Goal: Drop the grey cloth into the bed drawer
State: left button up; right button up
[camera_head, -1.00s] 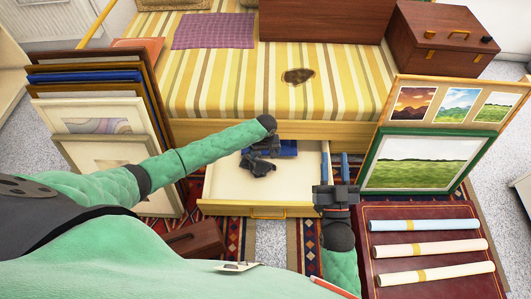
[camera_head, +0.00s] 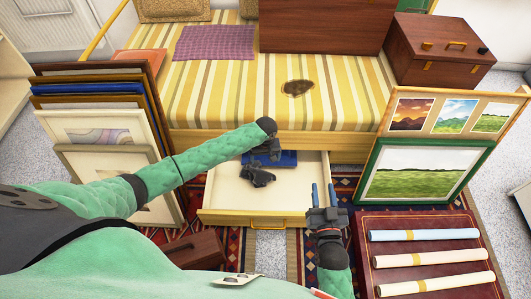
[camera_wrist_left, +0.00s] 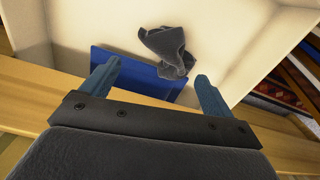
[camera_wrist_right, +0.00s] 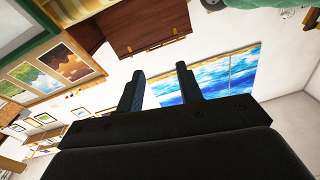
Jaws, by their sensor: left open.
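The grey cloth (camera_wrist_left: 167,50) lies crumpled inside the open bed drawer (camera_head: 225,190), partly over a flat blue item. In the head view the cloth (camera_head: 258,177) is a dark crumpled shape near the drawer's middle. My left gripper (camera_wrist_left: 156,86) is open above the drawer's bed-side edge, with its fingers apart and the cloth beyond their tips, not held. In the head view its fingers are largely hidden by the wrist. My right gripper (camera_head: 323,187) is open and empty, right of the drawer's front corner. The right wrist view shows nothing between its fingers (camera_wrist_right: 160,75).
The blue item (camera_wrist_left: 135,72) lies flat in the drawer. Framed prints (camera_head: 95,125) lean at the left and a green-framed picture (camera_head: 420,170) at the right. Rolled prints (camera_head: 425,235) lie on a dark red surface. A brown box (camera_head: 195,248) stands before the drawer.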

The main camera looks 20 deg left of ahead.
pick_arm(q)
notch_tip(320, 180, up, 3)
jog(key=shift+r, duration=0.1)
pick_arm(e)
notch_tip(320, 180, down, 7)
jog(key=s+g, duration=0.1)
jog(key=g, duration=0.1)
jog(key=shift+s+h, duration=0.3)
jog(key=shift+s, duration=0.05)
